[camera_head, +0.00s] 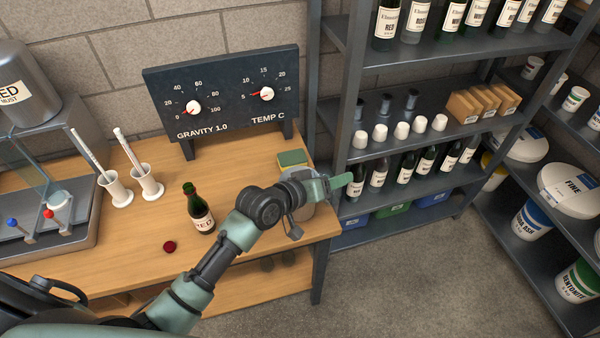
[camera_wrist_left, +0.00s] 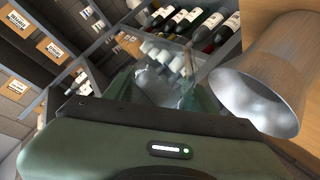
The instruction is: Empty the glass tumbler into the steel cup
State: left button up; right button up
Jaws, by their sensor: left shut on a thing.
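My left gripper (camera_head: 340,183) reaches over the right end of the wooden bench. In the left wrist view its fingers (camera_wrist_left: 165,92) are shut on a clear glass tumbler (camera_wrist_left: 160,82), which is see-through and hard to make out. I cannot tell its tilt or contents. The steel cup (camera_wrist_left: 285,70) is close beside the tumbler in the wrist view, with its open mouth toward the camera. In the head view the cup (camera_head: 300,217) is mostly hidden behind my left wrist, near the bench's right edge. My right gripper is not in view.
A green bottle (camera_head: 201,212) and a dark red cap (camera_head: 169,246) stand and lie on the bench (camera_head: 150,225). A sponge (camera_head: 292,158) is behind the wrist. White cylinders (camera_head: 147,183) and a gauge board (camera_head: 222,95) are farther back. A bottle rack (camera_head: 343,100) stands right.

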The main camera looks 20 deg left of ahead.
aim_at(341, 193)
pick_arm(q)
jog(key=shift+s+d+f+m+t+y+p, duration=0.25)
jog(key=shift+d+m+y+p, duration=0.15)
jog(key=shift+m+p, duration=0.1)
jog(key=shift+s+d+f+m+t+y+p, duration=0.15)
jog(key=shift+s+d+f+m+y+p, duration=0.1)
jog(key=shift+d+m+y+p, duration=0.2)
jog(key=shift+d+f+m, duration=0.1)
jog(key=shift+f+m, duration=0.1)
jog(key=shift+m, duration=0.05)
jog(key=shift+s+d+f+m+t+y, duration=0.25)
jog(key=shift+d+f+m+t+y, duration=0.15)
jog(key=shift+m+y, duration=0.2)
notch_tip(341, 193, down, 7)
jog(key=m+b, duration=0.1)
jog(key=b, duration=0.3)
jog(key=shift+s+d+r+m+t+y+b, duration=0.2)
jog(key=shift+m+t+y+b, duration=0.1)
jog(key=shift+y+b, duration=0.1)
